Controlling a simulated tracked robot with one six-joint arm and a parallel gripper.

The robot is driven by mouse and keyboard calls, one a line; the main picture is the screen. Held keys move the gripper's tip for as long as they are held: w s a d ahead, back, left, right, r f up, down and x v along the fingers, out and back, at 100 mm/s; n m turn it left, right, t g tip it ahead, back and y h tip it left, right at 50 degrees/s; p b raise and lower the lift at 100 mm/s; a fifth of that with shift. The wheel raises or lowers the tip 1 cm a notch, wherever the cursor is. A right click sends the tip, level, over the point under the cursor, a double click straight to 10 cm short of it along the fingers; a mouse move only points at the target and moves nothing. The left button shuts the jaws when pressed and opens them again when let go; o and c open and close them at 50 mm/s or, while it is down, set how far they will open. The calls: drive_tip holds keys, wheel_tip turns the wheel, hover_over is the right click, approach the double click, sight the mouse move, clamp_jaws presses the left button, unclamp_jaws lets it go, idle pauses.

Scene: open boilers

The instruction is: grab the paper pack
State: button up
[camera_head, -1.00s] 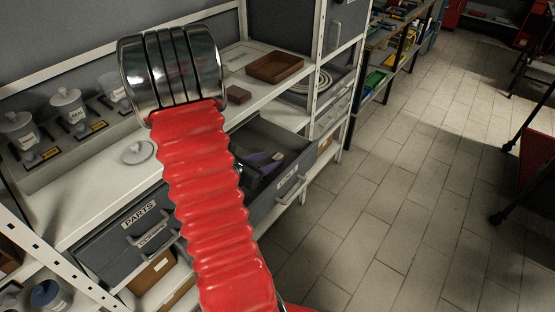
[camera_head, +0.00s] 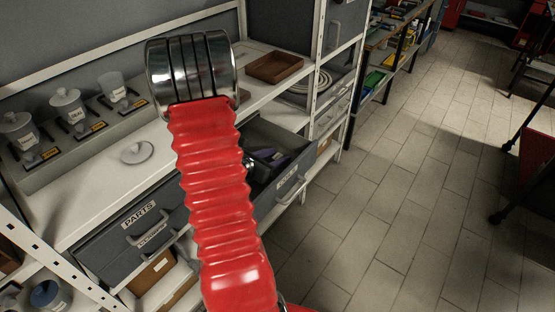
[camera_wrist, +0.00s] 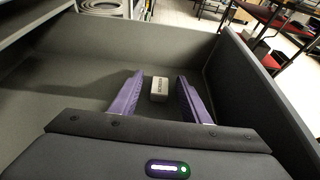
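A small pale box with dark lettering, apparently the paper pack (camera_wrist: 159,94), lies on the floor of an open grey drawer (camera_wrist: 60,85). In the wrist view it sits between the two purple fingers of my gripper (camera_wrist: 160,76), towards their tips, with a gap on both sides. My gripper is open and holds nothing. In the head view the pack is not visible, and my gripper (camera_head: 272,156) shows only partly inside the open drawer (camera_head: 292,186), behind my red arm.
The drawer's walls stand close around my gripper, with the right wall (camera_wrist: 262,95) near. Above are a white shelf top (camera_head: 75,205) with lidded pots (camera_head: 67,104), a loose lid (camera_head: 137,152) and a brown tray (camera_head: 275,67). Tiled floor (camera_head: 400,200) to the right is clear.

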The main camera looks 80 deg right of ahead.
sight(275, 158)
clamp_jaws()
idle(0.3)
wheel_tip(275, 158, up, 10)
idle(0.9)
drive_tip(key=shift+w, duration=0.1)
idle(0.4)
